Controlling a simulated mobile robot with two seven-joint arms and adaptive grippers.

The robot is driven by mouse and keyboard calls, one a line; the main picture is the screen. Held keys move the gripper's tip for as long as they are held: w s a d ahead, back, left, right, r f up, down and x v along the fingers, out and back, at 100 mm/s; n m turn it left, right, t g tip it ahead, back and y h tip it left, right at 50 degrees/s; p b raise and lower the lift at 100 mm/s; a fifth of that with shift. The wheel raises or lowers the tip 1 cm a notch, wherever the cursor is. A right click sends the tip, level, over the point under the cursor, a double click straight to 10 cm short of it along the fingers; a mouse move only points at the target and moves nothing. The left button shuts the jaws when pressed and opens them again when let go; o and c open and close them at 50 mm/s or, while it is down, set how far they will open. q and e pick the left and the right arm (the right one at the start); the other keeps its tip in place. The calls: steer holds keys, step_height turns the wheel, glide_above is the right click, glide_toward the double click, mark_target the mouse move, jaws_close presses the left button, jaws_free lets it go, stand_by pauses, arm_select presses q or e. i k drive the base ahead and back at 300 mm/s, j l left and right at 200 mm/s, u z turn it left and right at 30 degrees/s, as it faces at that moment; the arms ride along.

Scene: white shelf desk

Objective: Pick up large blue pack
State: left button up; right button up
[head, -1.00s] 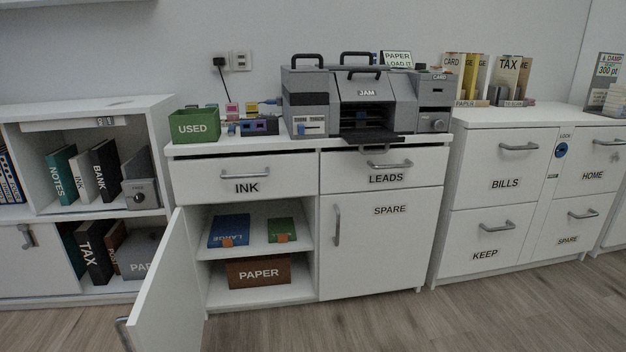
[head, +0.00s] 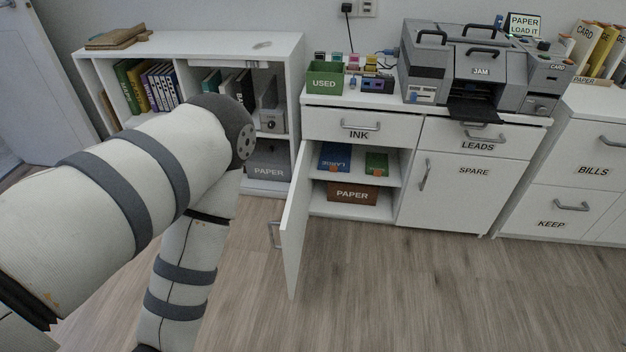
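The large blue pack (head: 335,157) lies on the upper shelf inside the open cabinet under the INK drawer. It has a LARGE label and an orange tab at its front. A smaller green pack (head: 376,163) with an orange tab lies to its right on the same shelf. My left arm fills the left side of the head view, bent with its lower part pointing down. Its gripper is out of the frame at the bottom. My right gripper does not show. No gripper is seen near the pack.
The cabinet door (head: 296,222) stands open, sticking out toward me on the left of the opening. A brown PAPER box (head: 352,194) sits on the lower shelf. The printer (head: 478,70) and the green USED bin (head: 325,78) stand on top. The wooden floor ahead is clear.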

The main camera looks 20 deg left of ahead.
mark_target(335, 158)
steer(key=j, duration=0.65)
steer(key=k+j, duration=0.1)
steer(key=j, duration=0.55)
steer(key=k+j, duration=0.1)
steer(key=j, duration=0.6)
